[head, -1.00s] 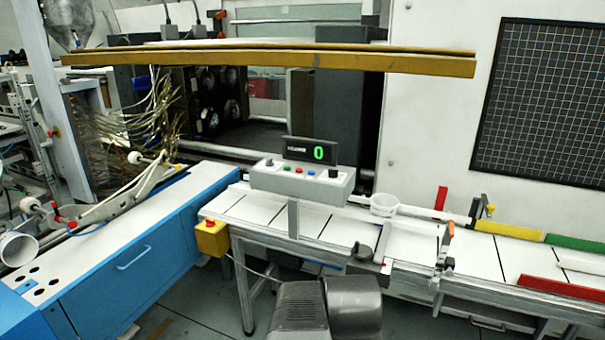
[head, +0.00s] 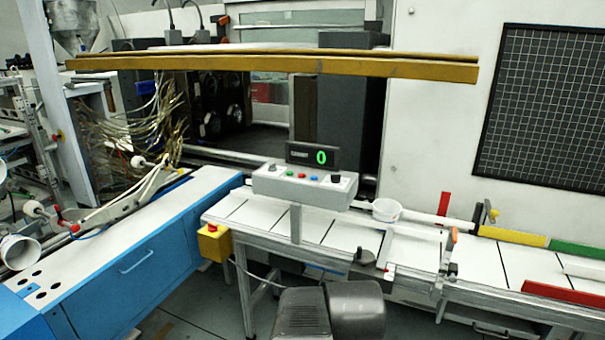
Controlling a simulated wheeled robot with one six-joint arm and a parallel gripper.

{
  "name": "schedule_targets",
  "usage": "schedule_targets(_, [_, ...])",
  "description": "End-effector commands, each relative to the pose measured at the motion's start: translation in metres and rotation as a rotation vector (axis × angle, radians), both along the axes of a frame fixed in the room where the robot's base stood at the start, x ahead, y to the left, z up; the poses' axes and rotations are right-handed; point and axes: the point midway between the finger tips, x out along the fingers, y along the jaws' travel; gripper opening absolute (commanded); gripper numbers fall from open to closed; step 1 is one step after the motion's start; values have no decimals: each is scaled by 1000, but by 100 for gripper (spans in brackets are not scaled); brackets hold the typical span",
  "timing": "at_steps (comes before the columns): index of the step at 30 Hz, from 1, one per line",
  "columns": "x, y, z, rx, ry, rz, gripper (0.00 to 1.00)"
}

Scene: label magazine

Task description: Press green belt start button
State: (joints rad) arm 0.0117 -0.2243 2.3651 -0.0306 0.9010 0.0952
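The green button (head: 290,173) is a small dot on the sloped top of a grey control box (head: 305,190). A red button, a blue button (head: 313,177) and dark knobs share that panel. A black display (head: 312,155) behind the buttons shows a green 0. My gripper is not in view, so I cannot see whether it is open or shut. Grey rounded parts at the bottom middle look like my own body.
The white belt (head: 345,237) runs rightward past a white tub (head: 386,209) and coloured rails. A yellow box with a red button (head: 212,228) hangs at the table's left end. A blue cabinet (head: 135,265) stands left. A yellow beam (head: 270,65) crosses above.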

Motion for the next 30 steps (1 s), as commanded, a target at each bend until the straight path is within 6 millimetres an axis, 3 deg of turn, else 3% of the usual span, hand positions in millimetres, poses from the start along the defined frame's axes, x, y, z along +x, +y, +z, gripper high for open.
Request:
schedule_targets(1, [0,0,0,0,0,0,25])
schedule_targets(5, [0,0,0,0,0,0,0])
schedule_targets(30, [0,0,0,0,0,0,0])
